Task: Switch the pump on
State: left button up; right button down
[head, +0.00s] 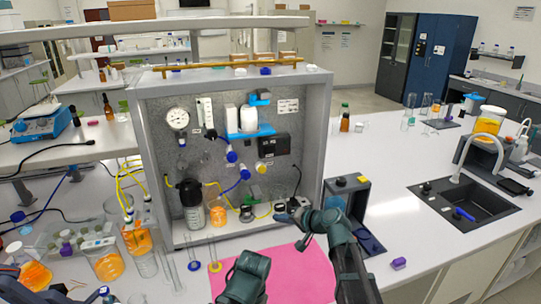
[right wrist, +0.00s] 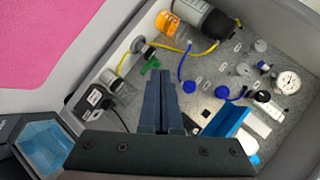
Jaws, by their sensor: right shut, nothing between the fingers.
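The grey membrane rig (head: 327,120) stands open-fronted on the bench. A small black device (right wrist: 96,104) with a pale label and a black cable sits low at the rig's right end; it may be the pump, and its switch is too small to read. A black box (head: 279,145) is on the rig's back panel. My right gripper (head: 290,211) is at the rig's lower right opening. In the right wrist view its fingers (right wrist: 160,80) are together and empty, pointing into the rig near a green part (right wrist: 150,66), apart from the black device.
A black-lidded bottle (head: 191,205) and an orange beaker (head: 217,217) stand inside the rig, with yellow and blue tubing. A pink mat (head: 285,270) lies in front. Glassware with orange liquid crowds the left.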

aim_at(267, 151)
jog(key=w+d+r+m+t, duration=0.3)
jog(key=w+r+m+t, duration=0.4)
jog(key=w+r, duration=0.3)
jog(key=shift+w+d+r+m, duration=0.15)
jog(key=shift+w+d+m, duration=0.35)
jog(key=shift+w, duration=0.65)
jog(key=shift+w+a, duration=0.1)
jog(key=shift+a, duration=0.15)
jog(key=x, duration=1.3)
jog(key=shift+w+a, duration=0.1)
jog(key=shift+w, duration=0.3)
